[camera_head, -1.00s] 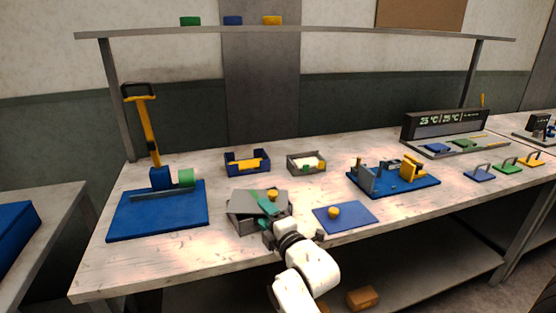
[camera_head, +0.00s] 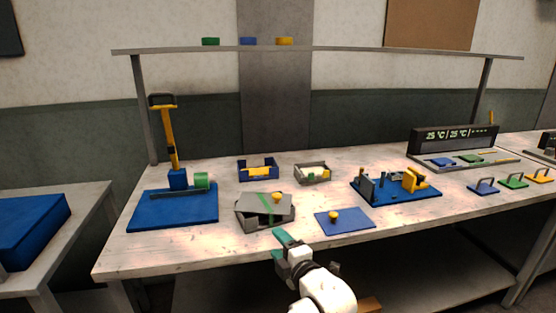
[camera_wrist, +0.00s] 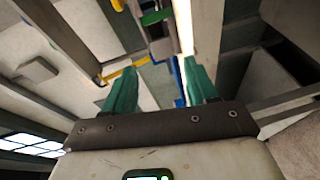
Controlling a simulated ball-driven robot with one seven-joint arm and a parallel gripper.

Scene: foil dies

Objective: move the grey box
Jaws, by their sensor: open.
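The grey box (camera_head: 262,219) stands on the workbench near its front edge, left of a flat blue plate. Its grey lid (camera_head: 255,200) sits crooked on top, with a yellow knob (camera_head: 277,198) and a green stripe. My gripper (camera_head: 283,243), with teal fingers, is in front of the box at the bench edge, apart from it and empty. The wrist view shows the two teal fingers (camera_wrist: 162,88) spread wide with nothing held between them. I cannot make out the grey box in the wrist view.
The blue plate (camera_head: 347,224) with a yellow knob lies just right of the box. A blue mat (camera_head: 150,216) with a yellow-handled press is at left. A blue bin (camera_head: 258,176) and a grey bin (camera_head: 313,179) stand behind. A blue fixture (camera_head: 420,194) is at right.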

